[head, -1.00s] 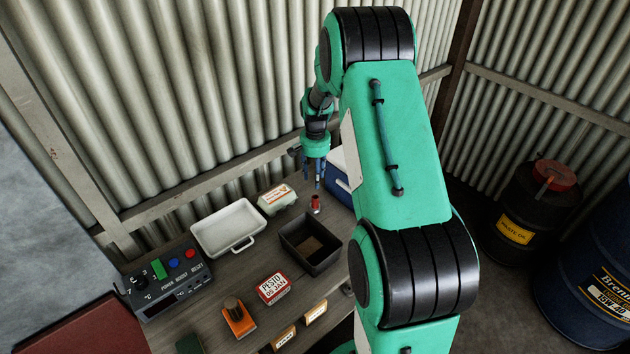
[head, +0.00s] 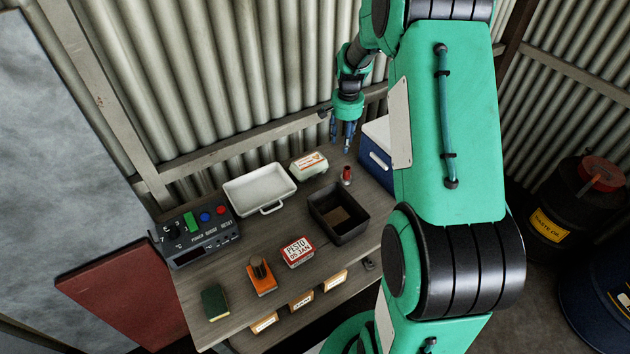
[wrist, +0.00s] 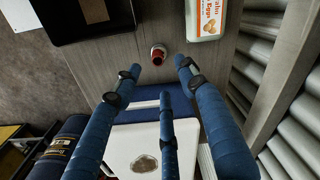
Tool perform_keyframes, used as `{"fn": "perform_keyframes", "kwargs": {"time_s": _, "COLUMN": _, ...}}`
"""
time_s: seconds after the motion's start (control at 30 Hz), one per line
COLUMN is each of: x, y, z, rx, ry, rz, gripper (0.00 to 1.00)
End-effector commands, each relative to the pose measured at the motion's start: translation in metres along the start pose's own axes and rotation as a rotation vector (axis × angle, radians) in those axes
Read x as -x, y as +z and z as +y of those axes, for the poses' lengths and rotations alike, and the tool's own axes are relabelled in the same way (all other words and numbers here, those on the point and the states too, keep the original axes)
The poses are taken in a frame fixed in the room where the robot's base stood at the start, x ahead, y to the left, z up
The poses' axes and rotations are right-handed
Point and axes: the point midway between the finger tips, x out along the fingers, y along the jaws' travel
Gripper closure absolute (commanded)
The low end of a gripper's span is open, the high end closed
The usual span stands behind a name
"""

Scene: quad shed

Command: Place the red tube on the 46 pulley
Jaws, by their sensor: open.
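A small red tube (head: 347,173) stands at the back right of the bench, beside the black bin. In the wrist view the red tube (wrist: 158,55) shows from above as a red ring with a greyish part at its edge. My gripper (head: 343,143) is open and empty above the bench, near the tube and apart from it. In the wrist view the blue fingers of my gripper (wrist: 157,78) are spread, with the tube just beyond their tips. I cannot make out a pulley marked 46 in either view.
A black bin (head: 323,207), an egg carton (head: 309,166) and a blue cool box with a white lid (head: 376,165) stand close around the tube. A white tray (head: 237,193), control box (head: 196,241), pesto tin (head: 297,252) and orange block (head: 261,276) are further left.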

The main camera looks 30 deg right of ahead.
Motion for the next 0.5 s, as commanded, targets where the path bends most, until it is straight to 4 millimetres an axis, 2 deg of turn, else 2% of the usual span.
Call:
{"fn": "perform_keyframes", "kwargs": {"time_s": 0.03, "x": 0.019, "y": 0.009, "z": -0.007, "rx": 0.024, "ry": -0.008, "rz": 0.015, "gripper": 0.58}}
{"fn": "perform_keyframes", "kwargs": {"time_s": 0.2, "x": 0.077, "y": 0.05, "z": -0.024, "rx": 0.122, "ry": -0.03, "rz": 0.056, "gripper": 0.58}}
{"fn": "perform_keyframes", "kwargs": {"time_s": 0.5, "x": 0.169, "y": 0.138, "z": -0.039, "rx": 0.303, "ry": -0.072, "rz": 0.134, "gripper": 0.58}}
